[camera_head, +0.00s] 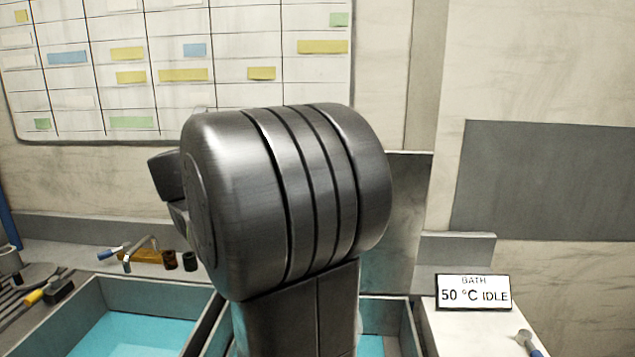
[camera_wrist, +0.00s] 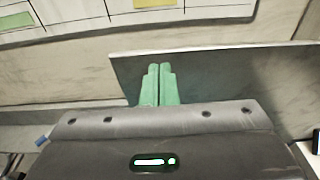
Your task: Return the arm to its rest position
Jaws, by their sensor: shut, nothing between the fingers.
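My gripper shows in the wrist view, with its two green fingers (camera_wrist: 159,84) side by side and touching. It is shut and holds nothing. Behind the fingertips in that view are a grey panel and a pale wall, with no object at the fingers. In the head view a large dark metal part of my own arm fills the middle of the picture. The gripper itself cannot be made out in the head view.
Blue-floored bins (camera_head: 80,301) stand below, left of and behind my arm. A white box with a sign (camera_head: 473,292) reading "BATH 50 °C IDLE" stands at right. Small tools (camera_head: 147,256) lie at left. A chart (camera_head: 100,70) hangs on the wall.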

